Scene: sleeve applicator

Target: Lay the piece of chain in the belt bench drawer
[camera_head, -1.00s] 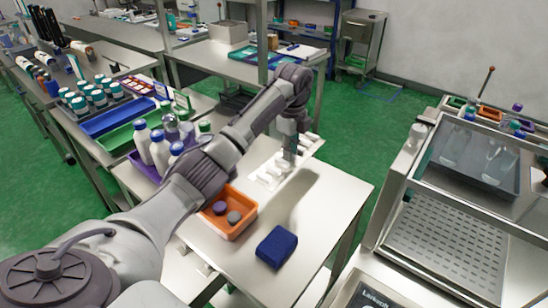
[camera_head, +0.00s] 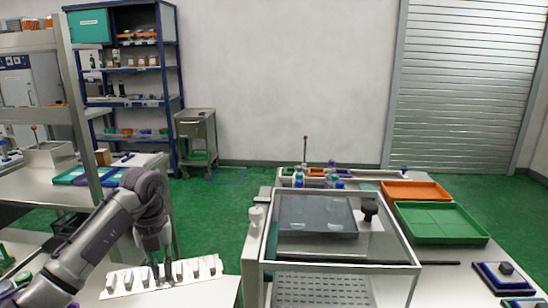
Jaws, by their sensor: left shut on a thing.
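The piece of chain (camera_head: 205,268) is a pale strip with several upright blocks along it, at the lower left, over the near steel table. My left gripper (camera_head: 161,274) reaches down from the left and is shut on the middle of the chain. Its fingertips partly hide the blocks there. I cannot tell whether the chain touches the tabletop or hangs just above it. I cannot make out a belt bench drawer for certain in this view. My right gripper is not in view.
A machine with a clear cover (camera_head: 340,225) stands right of the chain. Beyond it are an orange tray (camera_head: 415,191) and a green tray (camera_head: 438,222). A small steel cabinet (camera_head: 196,130) stands by the back wall. Green floor lies open between the cabinet and the machine.

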